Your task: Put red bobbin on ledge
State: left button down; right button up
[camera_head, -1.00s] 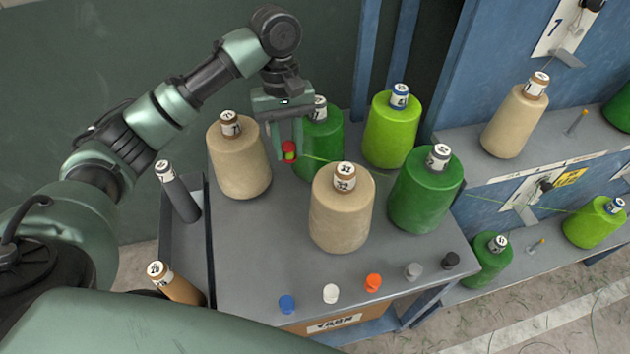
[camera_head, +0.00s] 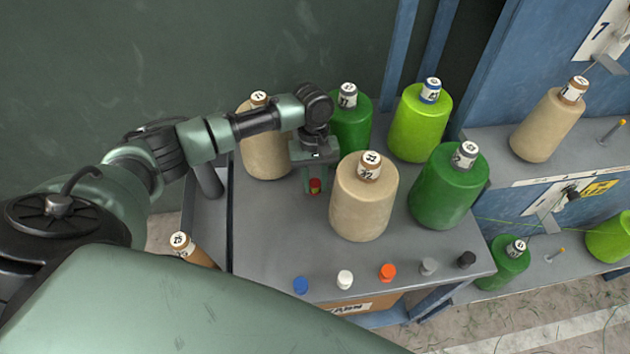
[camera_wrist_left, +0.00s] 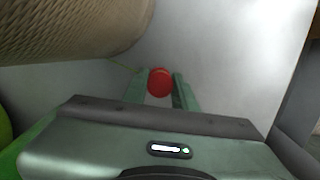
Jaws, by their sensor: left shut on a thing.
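The small red bobbin (camera_head: 315,186) is between the fingers of my left gripper (camera_head: 314,188), which is shut on it. In the head view it shows over the grey cart top, just left of the middle tan yarn cone (camera_head: 364,200). In the left wrist view, the round red end of the bobbin (camera_wrist_left: 159,83) shows between the green fingers (camera_wrist_left: 160,92). Whether it touches the surface below is hard to tell. Along the cart top's front edge (camera_head: 318,285), probably the ledge, stand small blue (camera_head: 301,285), white (camera_head: 345,279), orange (camera_head: 387,273), grey and black bobbins. My right gripper is out of view.
Tall cones crowd the cart: a tan one (camera_head: 264,150) behind the left arm, dark green ones (camera_head: 448,190) and a lime one (camera_head: 420,125). The grey top between the gripper and the front row is clear. Blue shelving with more cones stands at right.

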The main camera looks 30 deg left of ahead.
pick_arm(q)
jog(key=shift+f, duration=0.15)
jog(key=c, duration=1.5)
grip_release()
jog(key=shift+f, duration=0.1)
jog(key=shift+c, duration=0.2)
jog(key=o, duration=0.4)
